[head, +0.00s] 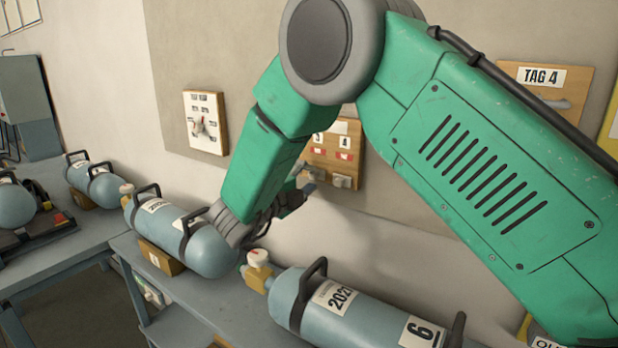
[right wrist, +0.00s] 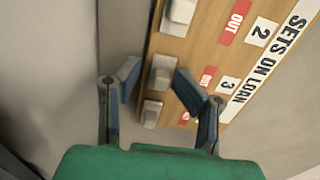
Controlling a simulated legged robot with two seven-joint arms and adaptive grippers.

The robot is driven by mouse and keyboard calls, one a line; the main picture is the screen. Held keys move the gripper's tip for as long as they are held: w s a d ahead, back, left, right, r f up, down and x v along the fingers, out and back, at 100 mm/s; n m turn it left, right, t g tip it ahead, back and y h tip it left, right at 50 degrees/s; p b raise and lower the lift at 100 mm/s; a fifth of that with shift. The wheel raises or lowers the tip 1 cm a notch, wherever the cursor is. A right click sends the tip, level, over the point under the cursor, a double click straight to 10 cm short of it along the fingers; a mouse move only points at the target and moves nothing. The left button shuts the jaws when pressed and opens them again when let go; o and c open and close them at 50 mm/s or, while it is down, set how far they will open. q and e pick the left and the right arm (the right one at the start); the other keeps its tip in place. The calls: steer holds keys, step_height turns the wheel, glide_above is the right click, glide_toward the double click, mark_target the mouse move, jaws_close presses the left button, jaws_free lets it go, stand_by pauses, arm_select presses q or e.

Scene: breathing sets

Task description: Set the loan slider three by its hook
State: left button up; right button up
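The loan board (head: 345,140) hangs on the wall, partly hidden behind my right arm. In the right wrist view it reads "SETS ON LOAN" (right wrist: 265,65), with a red OUT label beside each number. The pale slider in row three (right wrist: 162,72) lies between the fingertips of my right gripper (right wrist: 155,78). The fingers are spread, with gaps visible on both sides of it; I cannot tell how far they stand from the board. In the head view the right gripper (head: 290,200) is partly hidden near the board. No separate hook can be made out. My left gripper is not in view.
Blue-grey cylinders (head: 340,305) with black handles lie on the bench below, one (head: 205,250) close under my right gripper. Bare wall surrounds the loan board.

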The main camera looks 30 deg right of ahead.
steer(key=shift+a+r, duration=0.1)
steer(key=shift+a, duration=0.15)
steer(key=shift+c, duration=0.3)
steer(key=shift+a+r, duration=0.1)
steer(key=shift+a, duration=0.05)
steer(key=c, duration=0.7)
steer(key=shift+s+d, duration=0.2)
steer(key=shift+d, duration=0.2)
jaws_close()
steer(key=o, duration=0.8)
jaws_free()
steer(key=shift+d, duration=0.35)
steer(key=shift+c, duration=0.2)
steer(key=shift+w+d+f, duration=0.15)
steer(key=shift+d+f, duration=0.05)
steer(key=shift+d, duration=0.15)
steer(key=shift+s+d, duration=0.3)
steer(key=shift+d, duration=0.1)
steer(key=shift+s+a+r, duration=0.1)
steer(key=shift+s+a, duration=0.1)
steer(key=shift+a, duration=0.2)
steer(key=shift+v, duration=1.8)
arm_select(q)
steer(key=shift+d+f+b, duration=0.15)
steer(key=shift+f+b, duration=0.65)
arm_select(e)
steer(key=v, duration=1.2)
steer(key=shift+w, duration=0.15)
